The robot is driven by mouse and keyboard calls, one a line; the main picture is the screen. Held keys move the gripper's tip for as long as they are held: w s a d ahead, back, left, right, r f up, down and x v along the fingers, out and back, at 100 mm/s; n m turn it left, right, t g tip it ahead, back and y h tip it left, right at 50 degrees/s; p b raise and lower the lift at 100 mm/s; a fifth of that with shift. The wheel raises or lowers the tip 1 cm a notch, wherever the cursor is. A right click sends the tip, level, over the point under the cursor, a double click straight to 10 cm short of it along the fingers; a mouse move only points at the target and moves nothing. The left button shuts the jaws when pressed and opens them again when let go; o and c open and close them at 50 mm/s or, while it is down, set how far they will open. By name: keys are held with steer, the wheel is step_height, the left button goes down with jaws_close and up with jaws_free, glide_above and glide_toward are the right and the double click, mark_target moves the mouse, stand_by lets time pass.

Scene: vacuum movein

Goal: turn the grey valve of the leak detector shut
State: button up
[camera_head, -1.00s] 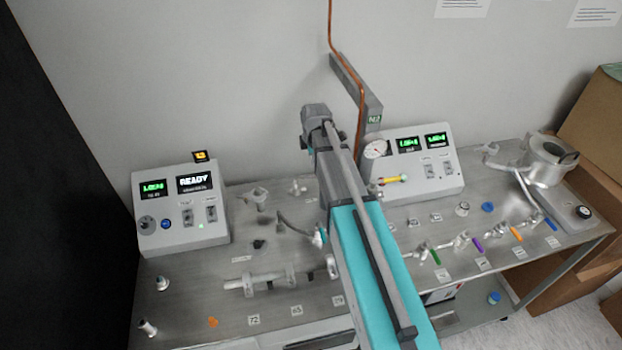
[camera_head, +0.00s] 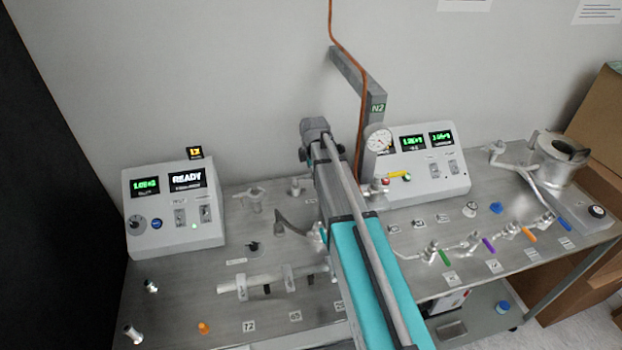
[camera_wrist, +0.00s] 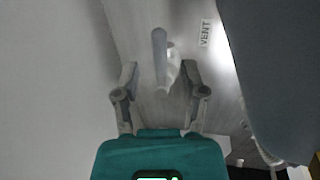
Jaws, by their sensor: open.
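In the wrist view my gripper (camera_wrist: 160,78) is open, with one finger on each side and nothing clamped. A grey lever handle (camera_wrist: 159,45) on a pale valve body stands ahead of the fingertips, roughly centred between them. I cannot tell whether the fingers touch it. In the head view the leak detector box (camera_head: 175,207), with a READY display, stands at the left of the bench. A grey-handled valve (camera_head: 252,196) stands to its right. My arm crosses the middle of the head view, and I cannot make out my gripper there.
A VENT label (camera_wrist: 205,32) lies right of the lever in the wrist view. A pale horizontal pipe (camera_head: 255,281) lies at the bench front. A gauge box (camera_head: 425,163) and a row of coloured-handled valves (camera_head: 488,245) are at the right.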

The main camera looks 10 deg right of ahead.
steer(key=shift+w+f+b, duration=0.25)
steer(key=shift+f+b, duration=0.5)
steer(key=shift+f, duration=0.3)
jaws_close()
